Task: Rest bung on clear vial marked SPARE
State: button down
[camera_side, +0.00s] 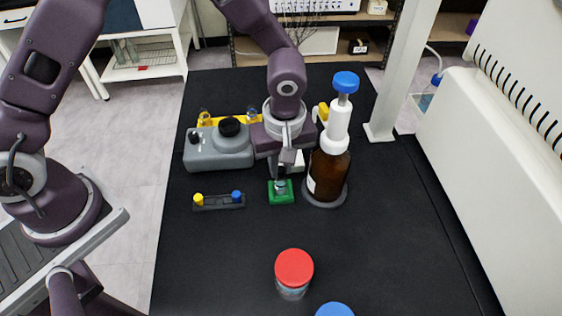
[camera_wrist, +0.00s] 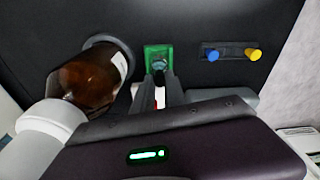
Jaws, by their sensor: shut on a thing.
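A green square block (camera_side: 281,198) stands on the black bench and holds a small clear vial (camera_side: 281,187); the block (camera_wrist: 149,54) and the vial's top (camera_wrist: 159,65) also show in the wrist view. No SPARE lettering is readable. My gripper (camera_side: 287,170) points down right above the vial; in the wrist view its fingertips (camera_wrist: 161,82) overlap the vial's near side. It is shut on a small dark bung, mostly hidden between the fingers. I cannot tell whether the bung touches the vial's mouth.
A brown bottle (camera_side: 328,175) with a white dispenser stands close on the right. A dark rack (camera_side: 219,204) with yellow and blue pieces lies left. A grey device (camera_side: 222,152) is behind it. A red-lidded jar (camera_side: 293,270) stands in front; the bench between is clear.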

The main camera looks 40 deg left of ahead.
jog(key=shift+f, duration=0.15)
jog(key=c, duration=1.3)
grip_release()
jog(key=o, duration=0.4)
jog(key=shift+r, duration=3)
jog(key=shift+r, duration=0.1)
